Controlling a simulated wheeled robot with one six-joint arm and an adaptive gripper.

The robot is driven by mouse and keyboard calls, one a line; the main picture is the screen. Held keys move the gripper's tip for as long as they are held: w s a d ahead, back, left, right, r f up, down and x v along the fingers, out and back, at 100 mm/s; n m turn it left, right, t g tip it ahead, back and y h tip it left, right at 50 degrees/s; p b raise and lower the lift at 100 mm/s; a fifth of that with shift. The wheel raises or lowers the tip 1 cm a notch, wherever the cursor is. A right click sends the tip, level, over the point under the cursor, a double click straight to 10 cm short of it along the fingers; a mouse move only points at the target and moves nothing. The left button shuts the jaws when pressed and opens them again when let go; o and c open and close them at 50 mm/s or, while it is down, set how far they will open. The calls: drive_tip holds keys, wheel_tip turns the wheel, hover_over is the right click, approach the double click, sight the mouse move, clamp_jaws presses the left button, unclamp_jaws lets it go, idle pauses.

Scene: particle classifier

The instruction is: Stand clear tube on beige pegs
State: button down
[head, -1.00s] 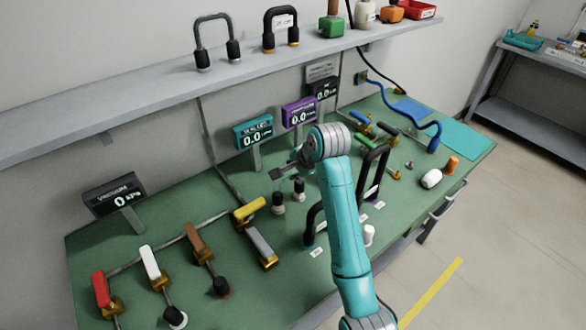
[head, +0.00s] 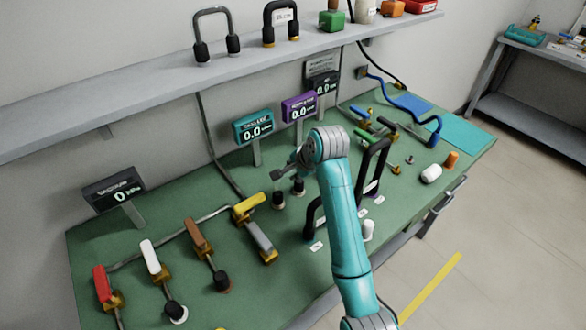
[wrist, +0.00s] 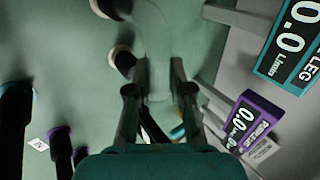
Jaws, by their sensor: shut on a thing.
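The clear tube (wrist: 155,45) is a pale, see-through bend with black end cuffs. In the wrist view it runs between the fingertips of my gripper (wrist: 160,78), which is shut on it. The cuffs (wrist: 122,60) show pale beige rims. In the head view my gripper (head: 284,171) is above the green bench, with the two black cuffs (head: 278,199) below it, close to the bench top. The clear part is hardly visible there. I cannot tell whether the cuffs are on the beige pegs or just above them.
A black tube (head: 375,165) stands close to the right of my arm. Teal (head: 253,127) and purple (head: 299,107) displays stand behind my gripper. Valves with yellow (head: 249,207), brown, white and red handles are at left. A shelf (head: 150,85) runs above.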

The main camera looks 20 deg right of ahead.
drive_tip(key=c, duration=1)
unclamp_jaws()
drive_tip(key=shift+o, duration=0.2)
drive_tip(key=v, duration=1.2)
drive_tip(key=shift+d, duration=0.1)
